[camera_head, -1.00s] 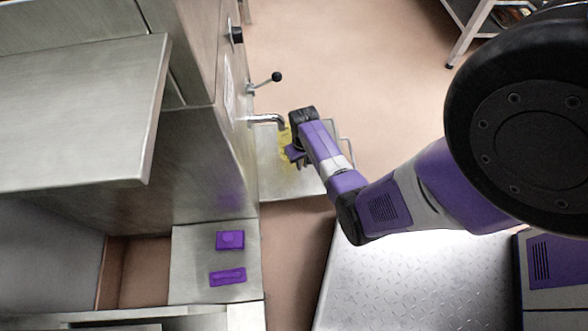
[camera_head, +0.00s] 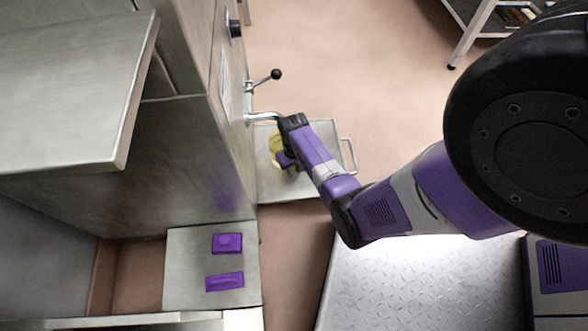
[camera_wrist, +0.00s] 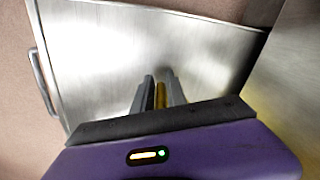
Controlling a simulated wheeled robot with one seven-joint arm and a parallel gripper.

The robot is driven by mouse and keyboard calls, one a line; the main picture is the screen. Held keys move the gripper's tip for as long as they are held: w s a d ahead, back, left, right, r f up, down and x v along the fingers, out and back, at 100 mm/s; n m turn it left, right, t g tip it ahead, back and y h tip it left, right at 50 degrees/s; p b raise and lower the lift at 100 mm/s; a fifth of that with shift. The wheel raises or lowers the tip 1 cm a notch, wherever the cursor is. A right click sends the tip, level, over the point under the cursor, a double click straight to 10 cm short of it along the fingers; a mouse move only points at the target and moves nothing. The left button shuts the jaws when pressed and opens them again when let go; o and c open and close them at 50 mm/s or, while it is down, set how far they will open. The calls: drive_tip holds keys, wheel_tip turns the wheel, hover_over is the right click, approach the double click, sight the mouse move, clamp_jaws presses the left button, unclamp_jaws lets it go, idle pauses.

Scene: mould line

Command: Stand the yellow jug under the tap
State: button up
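The yellow jug (camera_head: 274,145) shows in the head view just below the tap (camera_head: 262,116), close to the steel cabinet wall. My wrist hides part of it. My gripper (camera_head: 279,159) is at the jug's near right side. In the wrist view a narrow yellow part of the jug (camera_wrist: 161,95) sits between the two grey fingers of my gripper (camera_wrist: 161,92), which look closed on it. The tap is a bent chrome spout coming out of the wall; its end is hidden by my wrist. Whether the jug touches the surface below cannot be told.
A steel shelf (camera_head: 310,182) with a side handle (camera_head: 349,156) lies under the jug; it also fills the wrist view (camera_wrist: 100,60). A black-knobbed lever (camera_head: 264,80) juts out above the tap. Two purple pieces (camera_head: 227,243) (camera_head: 224,282) lie on a lower-left ledge.

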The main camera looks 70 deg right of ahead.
drive_tip(key=shift+o, duration=1.1)
